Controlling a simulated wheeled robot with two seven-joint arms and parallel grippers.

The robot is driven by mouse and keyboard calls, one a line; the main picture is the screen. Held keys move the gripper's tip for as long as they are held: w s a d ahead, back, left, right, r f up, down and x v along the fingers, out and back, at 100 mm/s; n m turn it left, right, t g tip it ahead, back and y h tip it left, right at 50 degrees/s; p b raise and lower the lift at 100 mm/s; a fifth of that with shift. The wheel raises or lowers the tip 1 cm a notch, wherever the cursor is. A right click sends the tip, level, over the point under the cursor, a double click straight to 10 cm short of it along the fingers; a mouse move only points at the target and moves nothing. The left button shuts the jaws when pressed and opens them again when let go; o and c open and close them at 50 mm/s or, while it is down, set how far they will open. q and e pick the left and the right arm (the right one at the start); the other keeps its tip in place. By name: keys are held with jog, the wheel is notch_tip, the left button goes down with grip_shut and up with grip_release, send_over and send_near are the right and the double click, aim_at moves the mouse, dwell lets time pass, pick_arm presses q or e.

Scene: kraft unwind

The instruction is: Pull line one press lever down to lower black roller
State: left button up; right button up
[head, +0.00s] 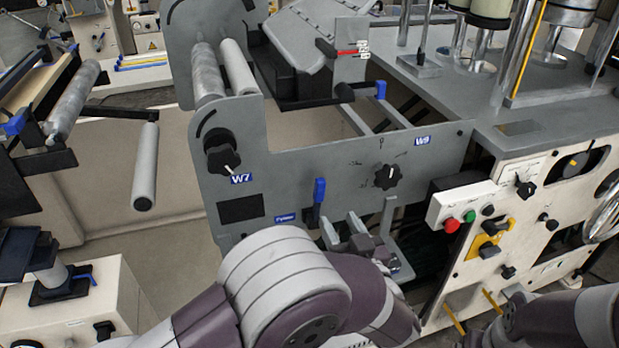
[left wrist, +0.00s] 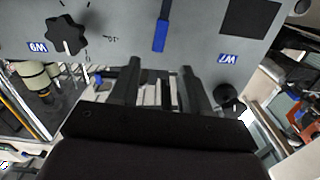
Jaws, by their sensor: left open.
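A lever with a blue handle (head: 319,190) stands upright on the grey side panel (head: 270,172), between the W7 and W9 labels. The blue lever also shows in the left wrist view (left wrist: 160,34), where the panel is upside down. My left gripper (head: 338,220) is open and empty in front of the panel, just below the lever. In the left wrist view, the lever lies beyond the two fingertips (left wrist: 160,66), in line with the gap between them. My arm partly hides the gripper in the head view. I cannot clearly make out the black roller. My right gripper is out of view.
A black knob (head: 387,177) by W9 and another (head: 222,156) by W7 stick out from the panel. A box with red and green buttons (head: 460,207) is at the right. A grey roller (head: 146,166) hangs at the left.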

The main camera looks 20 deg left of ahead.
aim_at(322, 188)
pick_arm(q)
jog(key=x, duration=0.6)
jog(key=b+x, duration=0.1)
jog(key=x, duration=0.5)
jog(key=shift+w+r+b, duration=0.2)
jog(key=shift+w+b, duration=0.05)
jog(key=shift+b, duration=0.05)
jog(key=shift+c, duration=0.3)
grip_shut()
